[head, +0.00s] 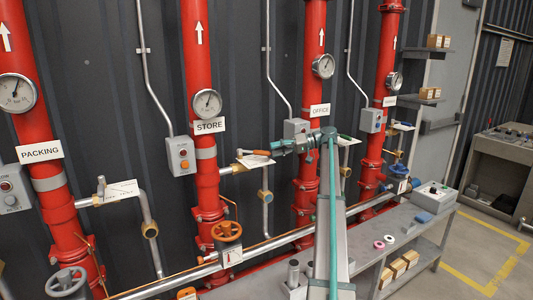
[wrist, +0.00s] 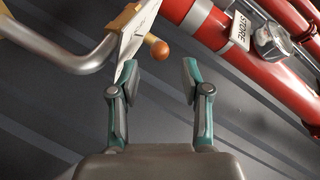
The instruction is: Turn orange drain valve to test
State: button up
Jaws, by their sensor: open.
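The orange drain valve handle (head: 256,152) sits on a short branch off the STORE riser, beside a white label plate (head: 254,162). In the wrist view its rounded orange end (wrist: 158,48) shows just beyond the fingertips, next to the pale plate (wrist: 134,32). My gripper (head: 275,147) reaches in from the right and is close to the handle. In the wrist view my gripper (wrist: 160,72) is open, with the orange end showing between and ahead of the two fingers. Nothing is held. The writing on the plate is not readable.
The red STORE riser (head: 201,120) stands left of the handle, with a gauge (head: 207,103) and a grey switch box (head: 181,156). An orange handwheel (head: 227,232) is lower down. A metal drain pipe (head: 265,190) hangs below the branch. A grey bench (head: 410,236) stands at right.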

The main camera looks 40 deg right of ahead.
jog(key=v, duration=0.5)
jog(key=shift+s+d+r, duration=0.1)
jog(key=shift+s+d, duration=0.1)
jog(key=shift+d, duration=0.05)
